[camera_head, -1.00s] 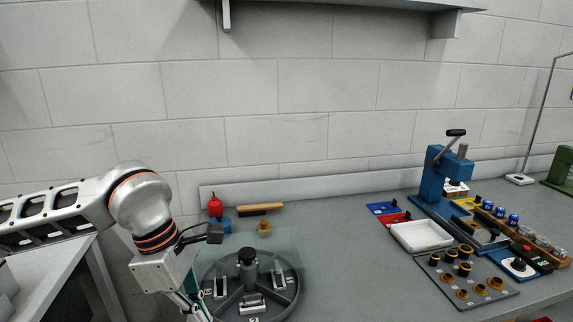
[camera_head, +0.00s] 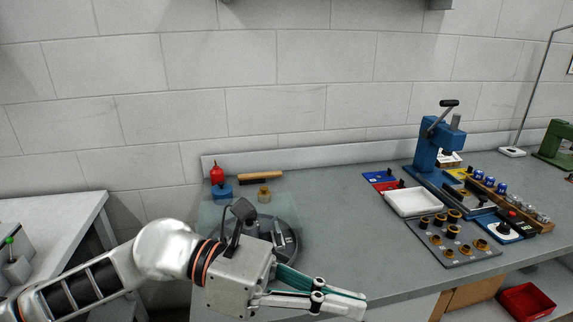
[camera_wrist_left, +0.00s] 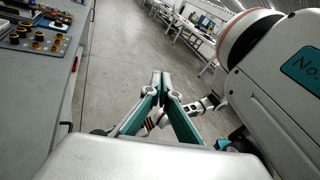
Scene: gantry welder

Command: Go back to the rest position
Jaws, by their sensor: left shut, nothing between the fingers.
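My left gripper (camera_head: 362,303) reaches in from the left, low in the head view, and points right in front of the workbench. Its fingers are together, with nothing between them. In the left wrist view the closed fingertips (camera_wrist_left: 160,80) show against the grey floor, clear of the bench. My left wrist partly hides the round grey fixture (camera_head: 284,233) on the bench. My right gripper does not show in the head view.
The workbench (camera_head: 345,215) has a clear middle. To its right are a white tray (camera_head: 412,202), a blue lever press (camera_head: 428,145) and a plate of brass-coloured parts (camera_head: 455,240). A red bin (camera_head: 527,300) sits low at right. A side table (camera_head: 50,215) stands at left.

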